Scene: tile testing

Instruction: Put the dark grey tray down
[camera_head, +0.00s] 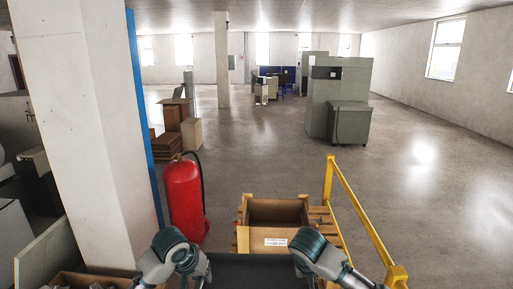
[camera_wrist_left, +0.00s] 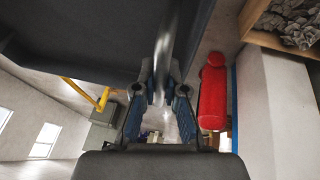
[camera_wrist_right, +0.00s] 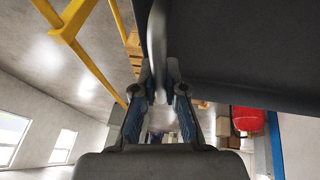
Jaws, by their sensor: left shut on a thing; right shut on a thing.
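The dark grey tray (camera_head: 252,268) is at the bottom middle of the head view, held between my two arms. Its near part is cut off by the frame edge. It also shows as a large dark surface in the left wrist view (camera_wrist_left: 80,35) and in the right wrist view (camera_wrist_right: 240,50). My left gripper (camera_wrist_left: 160,95) is shut on a handle at one side of the tray. My right gripper (camera_wrist_right: 160,90) is shut on the handle at the other side. The fingertips are hidden in the head view.
An open brown box (camera_head: 278,212) with a white label stands on a wooden pallet just beyond the tray. A yellow rail (camera_head: 358,205) runs along its right. A red fire extinguisher (camera_head: 184,195) and a white pillar (camera_head: 88,120) are at left. Open floor (camera_head: 420,190) lies right.

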